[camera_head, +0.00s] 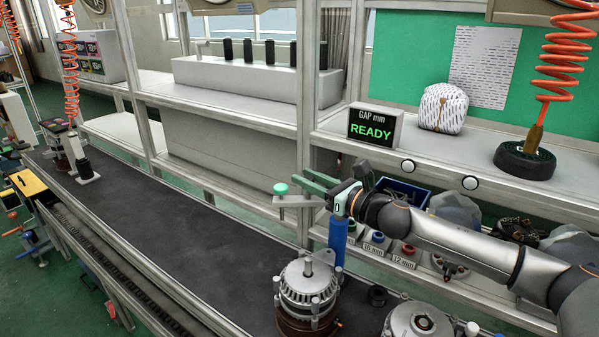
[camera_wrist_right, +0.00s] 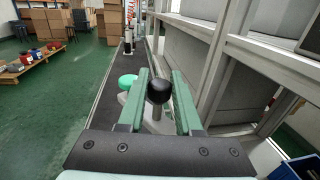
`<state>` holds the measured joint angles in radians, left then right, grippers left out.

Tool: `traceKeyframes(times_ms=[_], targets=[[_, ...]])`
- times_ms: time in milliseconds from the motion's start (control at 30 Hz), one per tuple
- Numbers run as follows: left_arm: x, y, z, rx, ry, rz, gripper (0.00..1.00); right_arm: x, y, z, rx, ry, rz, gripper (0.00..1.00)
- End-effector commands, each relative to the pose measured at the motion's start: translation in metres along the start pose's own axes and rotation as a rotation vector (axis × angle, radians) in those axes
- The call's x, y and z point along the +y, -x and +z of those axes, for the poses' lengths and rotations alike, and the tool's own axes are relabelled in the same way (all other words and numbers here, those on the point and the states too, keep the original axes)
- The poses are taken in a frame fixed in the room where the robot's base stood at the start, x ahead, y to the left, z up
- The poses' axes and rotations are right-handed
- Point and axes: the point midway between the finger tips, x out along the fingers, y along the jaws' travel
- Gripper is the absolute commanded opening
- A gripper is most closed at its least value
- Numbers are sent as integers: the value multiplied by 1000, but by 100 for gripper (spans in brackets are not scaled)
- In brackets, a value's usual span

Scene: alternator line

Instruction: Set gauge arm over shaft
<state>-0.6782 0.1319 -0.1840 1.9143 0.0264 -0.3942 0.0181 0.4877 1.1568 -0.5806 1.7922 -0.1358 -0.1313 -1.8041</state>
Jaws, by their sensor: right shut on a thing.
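The gauge arm (camera_head: 300,201) is a grey bar with a green cap (camera_head: 281,188) at its free end and a short stem below it. It reaches left from near the top of a blue post (camera_head: 337,238). My right gripper (camera_head: 312,182) is at the bar, its green fingers shut on the arm's black knob (camera_wrist_right: 159,91); the green cap (camera_wrist_right: 127,81) shows beside the left finger. The alternator (camera_head: 308,288) stands upright on the line, its shaft (camera_head: 308,260) pointing up. In the head view the cap lies left of and beyond the shaft. My left gripper is not in view.
A display (camera_head: 374,128) reads "GAP mm READY" on the shelf. A second alternator (camera_head: 418,320) stands at the lower right. Sockets (camera_head: 377,237) sit on a labelled rack behind the post.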

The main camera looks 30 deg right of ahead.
Motion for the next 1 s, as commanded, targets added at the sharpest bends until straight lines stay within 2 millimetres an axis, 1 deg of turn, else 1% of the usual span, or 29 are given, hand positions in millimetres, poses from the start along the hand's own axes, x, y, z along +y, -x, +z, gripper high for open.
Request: traceKeyframes(times_ms=[167, 500, 800, 1000], targets=[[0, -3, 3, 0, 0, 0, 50, 6, 10, -3, 2, 0, 165, 0], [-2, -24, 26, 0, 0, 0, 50, 16, 29, -5, -3, -1, 459, 0], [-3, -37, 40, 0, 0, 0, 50, 20, 41, -3, -4, -1, 629, 0], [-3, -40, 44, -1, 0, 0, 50, 21, 45, -1, -3, -1, 682, 0]])
